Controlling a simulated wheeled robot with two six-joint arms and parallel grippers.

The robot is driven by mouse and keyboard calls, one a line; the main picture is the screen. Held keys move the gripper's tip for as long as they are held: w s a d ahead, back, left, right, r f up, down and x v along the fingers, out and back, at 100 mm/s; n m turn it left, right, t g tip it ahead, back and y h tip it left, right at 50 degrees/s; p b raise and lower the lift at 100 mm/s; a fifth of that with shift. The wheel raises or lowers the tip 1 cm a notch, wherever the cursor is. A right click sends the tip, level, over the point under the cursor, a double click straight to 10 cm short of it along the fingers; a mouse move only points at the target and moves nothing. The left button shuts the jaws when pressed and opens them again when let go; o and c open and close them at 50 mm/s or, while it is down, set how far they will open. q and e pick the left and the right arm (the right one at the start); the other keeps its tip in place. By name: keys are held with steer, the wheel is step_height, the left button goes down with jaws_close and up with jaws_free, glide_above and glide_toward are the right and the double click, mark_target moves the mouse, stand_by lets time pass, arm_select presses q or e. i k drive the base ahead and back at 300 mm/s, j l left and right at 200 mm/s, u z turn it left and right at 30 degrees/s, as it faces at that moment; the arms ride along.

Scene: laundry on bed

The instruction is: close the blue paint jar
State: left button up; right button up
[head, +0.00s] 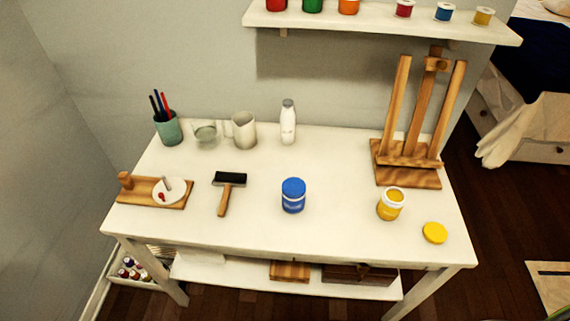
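The blue paint jar (293,196) stands upright at the front middle of the white table. Its top is blue and looks like a lid in place; I cannot tell how tightly it sits. A yellow lid (435,232) lies flat on the table near the front right corner, apart from the yellow jar. Neither of my grippers is in the head view.
A brayer (225,191) lies left of the blue jar. A wooden board (153,192) with a small white dish (170,191) is further left. A cup of brushes (168,128), a pitcher (243,130), a white bottle (288,122) and a wooden easel (408,165) stand behind. The table front is mostly clear.

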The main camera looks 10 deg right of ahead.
mark_target(291, 205)
steer(key=l+u, duration=0.2)
steer(key=l, duration=0.25)
steer(key=k+l+u, duration=0.2)
steer(key=l, duration=0.25)
steer(key=k+l+u, duration=0.2)
steer(key=l, duration=0.25)
steer(key=l+u, duration=0.15)
steer(key=l, duration=0.25)
steer(key=k+l+u, duration=0.2)
steer(key=l, duration=0.2)
